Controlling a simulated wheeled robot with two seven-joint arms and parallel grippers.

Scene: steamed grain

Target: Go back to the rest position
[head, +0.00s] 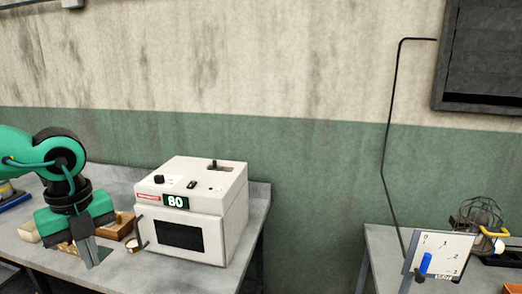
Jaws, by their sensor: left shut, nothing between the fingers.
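My left gripper (90,255) comes in from the left on a green arm, above the grey table (60,262). Its fingers point down, are shut and hold nothing. It is left of the white box-shaped machine (196,208), apart from it. The machine has a dark window, a handle on its left side and a display (175,202) reading 80. My right gripper is not in the view.
A wooden tray (118,228) and a small round cup (131,245) are close to my left gripper. A second table (382,240) at the right holds a white numbered panel (440,252) and a wire cage (480,215). A gap separates the tables.

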